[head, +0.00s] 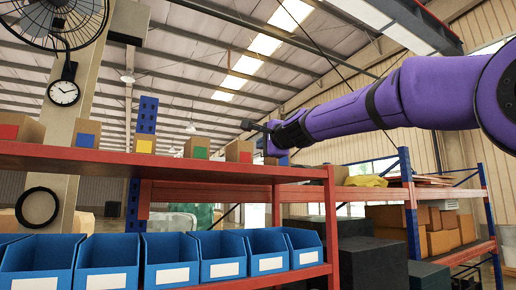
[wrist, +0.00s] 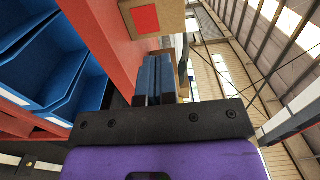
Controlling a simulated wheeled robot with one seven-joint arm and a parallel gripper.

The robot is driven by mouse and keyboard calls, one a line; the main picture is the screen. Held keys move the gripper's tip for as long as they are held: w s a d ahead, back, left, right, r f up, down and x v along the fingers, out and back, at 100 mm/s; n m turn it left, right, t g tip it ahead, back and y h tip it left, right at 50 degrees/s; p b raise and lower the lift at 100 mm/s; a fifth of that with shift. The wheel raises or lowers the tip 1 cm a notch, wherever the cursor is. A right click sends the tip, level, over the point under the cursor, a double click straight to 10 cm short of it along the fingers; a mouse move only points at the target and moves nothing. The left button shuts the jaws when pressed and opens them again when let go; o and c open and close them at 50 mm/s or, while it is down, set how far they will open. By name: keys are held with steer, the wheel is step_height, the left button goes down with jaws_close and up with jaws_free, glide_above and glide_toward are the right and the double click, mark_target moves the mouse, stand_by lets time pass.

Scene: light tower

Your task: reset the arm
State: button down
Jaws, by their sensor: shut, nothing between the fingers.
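My arm in its purple sleeve reaches in from the right in the head view. My gripper (head: 268,148) is at the right end of the red shelf's upper board (head: 150,162). In the wrist view my gripper (wrist: 157,62) has its two blue-grey fingers side by side, shut and empty. A cardboard box with a red square (head: 239,151) stands on the board just left of my gripper. It also shows in the wrist view (wrist: 165,20), beyond the fingertips. I cannot tell whether the fingers touch it.
More boxes with coloured squares stand along the board, including a green one (head: 197,147) and a yellow one (head: 145,144). Blue bins (head: 170,260) line the lower shelf. A second rack (head: 411,215) stands behind on the right. The space above the upper board looks open.

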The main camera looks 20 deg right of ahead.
steer(key=shift+v, duration=2.45)
